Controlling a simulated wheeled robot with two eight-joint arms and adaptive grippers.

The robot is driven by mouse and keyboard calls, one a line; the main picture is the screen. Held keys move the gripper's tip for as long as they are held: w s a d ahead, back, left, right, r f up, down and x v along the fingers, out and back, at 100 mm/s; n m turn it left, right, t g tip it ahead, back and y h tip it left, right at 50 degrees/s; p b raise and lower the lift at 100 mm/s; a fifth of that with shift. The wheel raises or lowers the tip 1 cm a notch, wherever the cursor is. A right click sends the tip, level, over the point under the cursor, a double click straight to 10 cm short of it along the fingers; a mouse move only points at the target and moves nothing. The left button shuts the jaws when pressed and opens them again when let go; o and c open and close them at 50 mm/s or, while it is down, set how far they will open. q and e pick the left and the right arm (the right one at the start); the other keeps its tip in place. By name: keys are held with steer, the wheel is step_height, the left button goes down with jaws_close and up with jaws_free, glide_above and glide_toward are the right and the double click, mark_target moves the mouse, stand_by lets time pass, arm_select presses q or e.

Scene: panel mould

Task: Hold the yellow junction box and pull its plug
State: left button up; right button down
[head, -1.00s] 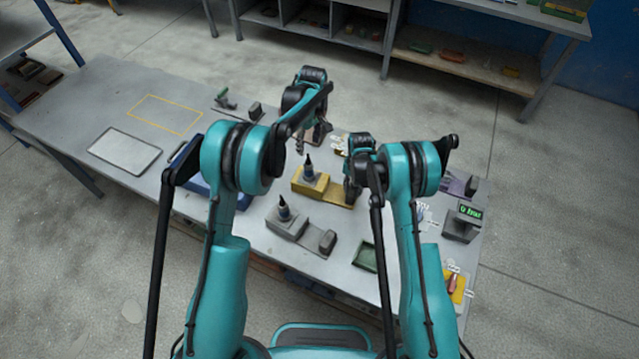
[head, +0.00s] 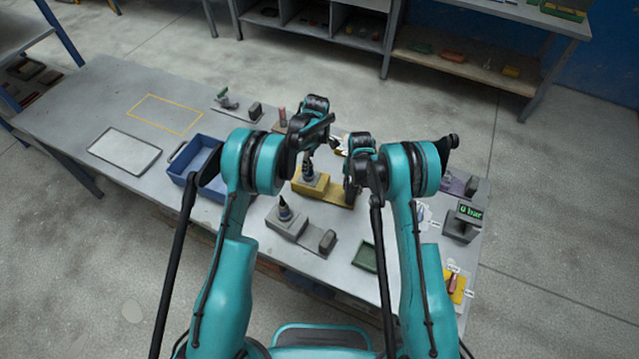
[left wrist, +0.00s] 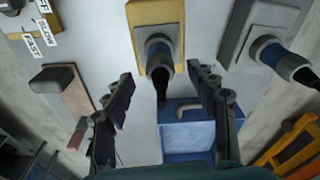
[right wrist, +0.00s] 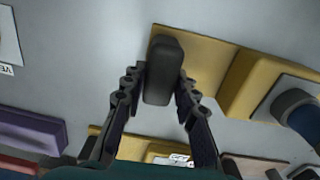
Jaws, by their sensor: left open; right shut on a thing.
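The yellow junction box (head: 322,190) sits on the table on a yellow base plate; it also shows in the left wrist view (left wrist: 152,14) and right wrist view (right wrist: 247,82). Its plug (head: 308,173), black with a blue-grey collar, stands upright in it; in the left wrist view the plug (left wrist: 159,62) points between the fingers. My left gripper (head: 307,157) is open above the plug, apart from it. My right gripper (right wrist: 160,85) is shut on the dark grip block (right wrist: 164,68) at the end of the box's plate. In the head view my right gripper (head: 350,190) partly hides this block.
A similar grey box (head: 287,222) with its own plug stands in front.

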arm_select(q)
steer(key=shift+a+f, duration=0.15)
steer(key=shift+f, duration=0.85)
steer(key=shift+a+f, duration=0.1)
steer(key=shift+f, duration=0.85)
jaws_close()
